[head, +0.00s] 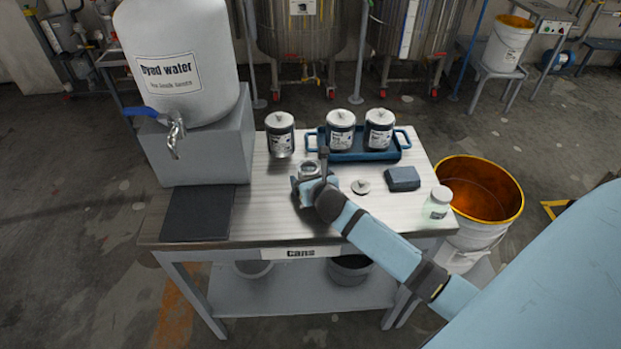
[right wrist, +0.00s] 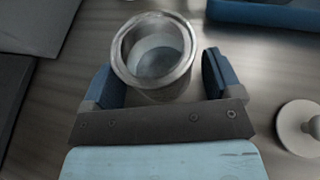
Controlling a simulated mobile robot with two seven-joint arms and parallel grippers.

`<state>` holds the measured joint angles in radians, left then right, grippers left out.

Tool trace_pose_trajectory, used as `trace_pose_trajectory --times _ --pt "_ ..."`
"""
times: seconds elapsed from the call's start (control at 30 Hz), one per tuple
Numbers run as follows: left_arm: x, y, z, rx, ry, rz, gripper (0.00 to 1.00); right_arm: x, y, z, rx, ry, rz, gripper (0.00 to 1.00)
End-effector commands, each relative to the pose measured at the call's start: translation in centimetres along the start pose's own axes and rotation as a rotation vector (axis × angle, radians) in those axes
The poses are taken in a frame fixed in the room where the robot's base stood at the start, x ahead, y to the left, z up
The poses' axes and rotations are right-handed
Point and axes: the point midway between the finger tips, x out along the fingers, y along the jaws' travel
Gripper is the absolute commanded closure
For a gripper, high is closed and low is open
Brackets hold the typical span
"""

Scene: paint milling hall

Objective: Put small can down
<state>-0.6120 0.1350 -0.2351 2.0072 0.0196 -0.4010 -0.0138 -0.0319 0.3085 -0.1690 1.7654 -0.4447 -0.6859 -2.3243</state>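The small can (head: 309,169) is an open metal can near the middle of the table. In the right wrist view the small can (right wrist: 158,52) looks upright, with a shiny rim and a grey inside. My right gripper (head: 312,184) is low over the table at the can. In the right wrist view its blue fingers (right wrist: 160,85) are on either side of the can, with a visible gap at the right finger, so it looks open. The can's base is partly hidden, but it appears to rest on the table. My left gripper is not in view.
On the table (head: 260,215) are a lid (head: 361,187), blue block (head: 402,179), jar (head: 437,203), dark mat (head: 198,213) and lidded can (head: 280,135). A blue tray (head: 360,155) holds two lidded cans. A water container (head: 180,60) stands left; an orange-lined bucket (head: 480,190) stands right.

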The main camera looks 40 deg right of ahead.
Motion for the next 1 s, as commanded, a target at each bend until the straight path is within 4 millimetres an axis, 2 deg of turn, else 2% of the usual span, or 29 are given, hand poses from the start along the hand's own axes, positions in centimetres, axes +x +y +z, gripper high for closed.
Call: trace_pose_trajectory --times 0.37,0.47,0.8,1.0 --pt "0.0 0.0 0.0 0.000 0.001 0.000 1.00 -0.3 0.0 0.3 0.000 0.000 0.000 0.11" --pt "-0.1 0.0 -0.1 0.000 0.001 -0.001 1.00 -1.7 0.0 0.3 -0.002 0.000 0.001 0.11" --pt "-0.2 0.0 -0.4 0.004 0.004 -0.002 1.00 -8.8 0.0 0.3 -0.002 0.000 0.002 0.11" --pt "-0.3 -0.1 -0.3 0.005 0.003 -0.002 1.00 -11.5 0.0 0.3 0.000 0.000 0.000 0.11"
